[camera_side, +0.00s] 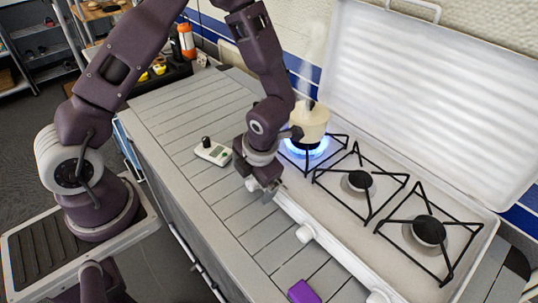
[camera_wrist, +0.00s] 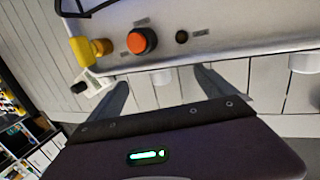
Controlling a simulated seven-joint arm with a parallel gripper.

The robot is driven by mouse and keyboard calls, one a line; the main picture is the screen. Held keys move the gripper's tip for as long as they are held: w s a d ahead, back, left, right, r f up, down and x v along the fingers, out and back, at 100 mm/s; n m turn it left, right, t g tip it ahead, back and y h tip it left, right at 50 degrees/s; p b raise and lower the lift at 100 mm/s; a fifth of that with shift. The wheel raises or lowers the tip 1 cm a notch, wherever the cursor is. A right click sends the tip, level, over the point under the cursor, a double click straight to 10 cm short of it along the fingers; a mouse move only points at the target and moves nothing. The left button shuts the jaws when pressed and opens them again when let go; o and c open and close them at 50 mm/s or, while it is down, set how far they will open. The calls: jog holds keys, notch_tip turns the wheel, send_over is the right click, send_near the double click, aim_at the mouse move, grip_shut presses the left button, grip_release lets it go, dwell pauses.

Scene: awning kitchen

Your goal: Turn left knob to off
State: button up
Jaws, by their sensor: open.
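The white stove (camera_side: 340,232) has several burners, and the leftmost one burns with a blue flame (camera_side: 306,150) under a cream pot (camera_side: 309,122). My gripper (camera_side: 266,190) is low at the left part of the stove's front edge. In the wrist view, my gripper (camera_wrist: 163,78) is open. The left knob (camera_wrist: 161,77), white, shows between and a little beyond its fingers, with no contact visible. A second white knob (camera_side: 305,233) is farther right along the front and also shows in the wrist view (camera_wrist: 305,62).
A red-orange button (camera_wrist: 141,41) and yellow fitting (camera_wrist: 101,47) are on the stove panel. A small pale device with a black top (camera_side: 213,152) lies on the slatted counter (camera_side: 240,215). A purple box (camera_side: 303,292) lies at the front. The raised lid (camera_side: 430,100) stands behind the burners.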

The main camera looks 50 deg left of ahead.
jog(key=shift+a+v, duration=0.2)
jog(key=shift+v, duration=2.25)
jog(key=shift+r, duration=0.1)
